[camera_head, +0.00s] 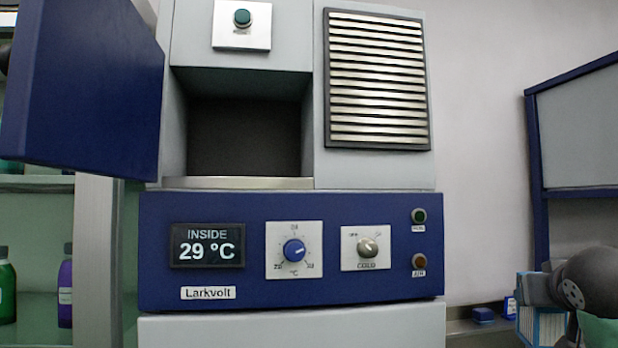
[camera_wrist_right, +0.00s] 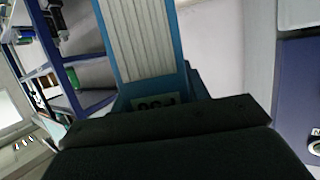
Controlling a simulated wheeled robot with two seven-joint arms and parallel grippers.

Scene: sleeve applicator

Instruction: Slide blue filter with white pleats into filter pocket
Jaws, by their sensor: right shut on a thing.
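The blue filter with white pleats (camera_head: 552,328) is at the lower right of the head view, partly cut off by the frame. In the right wrist view the filter (camera_wrist_right: 145,45) extends away from my right gripper (camera_wrist_right: 165,122), which is shut on its labelled blue end. In the head view the filter is well to the right of the grey and blue machine, apart from it. The machine has an open, dark, empty-looking recess (camera_head: 245,135); I cannot tell whether this is the filter pocket. My left gripper is not visible.
A blue door (camera_head: 85,85) stands open left of the recess. A slatted grille (camera_head: 377,80) is right of it. Below is a blue panel (camera_head: 290,282) with a display reading 29 °C and knobs. Bottles stand on left shelves. A blue-framed cabinet (camera_head: 575,130) is at right.

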